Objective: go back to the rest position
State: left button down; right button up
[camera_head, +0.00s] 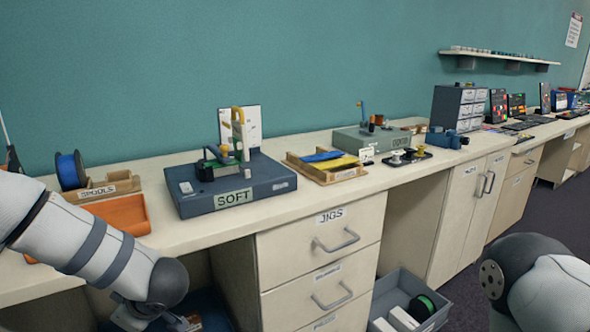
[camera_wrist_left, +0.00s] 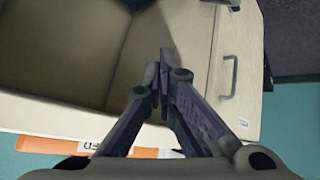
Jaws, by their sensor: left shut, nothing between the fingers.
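My left gripper (camera_wrist_left: 160,78) is shut and empty in the left wrist view, its fingertips together. Behind the fingertips are the open knee space under the counter and a drawer front with a handle (camera_wrist_left: 230,76). In the head view my left arm comes in from the left in front of the counter (camera_head: 215,232), and the hand hangs low at the bottom edge, mostly cut off. My right arm shows only as a rounded grey and white part at the lower right. My right gripper is out of view.
An orange bin (camera_head: 122,214), a blue spool (camera_head: 70,170) and a SOFT base (camera_head: 238,187) stand on the counter near my left arm. A JIGS drawer (camera_head: 325,240) is closed. A grey crate (camera_head: 437,318) stands on the floor. Dark floor (camera_head: 545,205) is free at right.

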pick_arm(q)
jog(key=s+d+f+m+h, duration=0.35)
jog(key=s+f+m, duration=0.25)
jog(key=s+f, duration=0.25)
jog(key=s+d+f+m+h, duration=0.2)
jog(key=s+d+f+m, duration=0.25)
jog(key=s+f, duration=0.45)
jog(key=s+d+m+g+h, duration=0.1)
jog(key=s+m+g, duration=0.4)
jog(key=s, duration=1.6)
jog(key=shift+d+r+g+h, duration=0.2)
jog(key=shift+d+g+h, duration=0.1)
jog(key=shift+h, duration=0.35)
dwell(3.5)
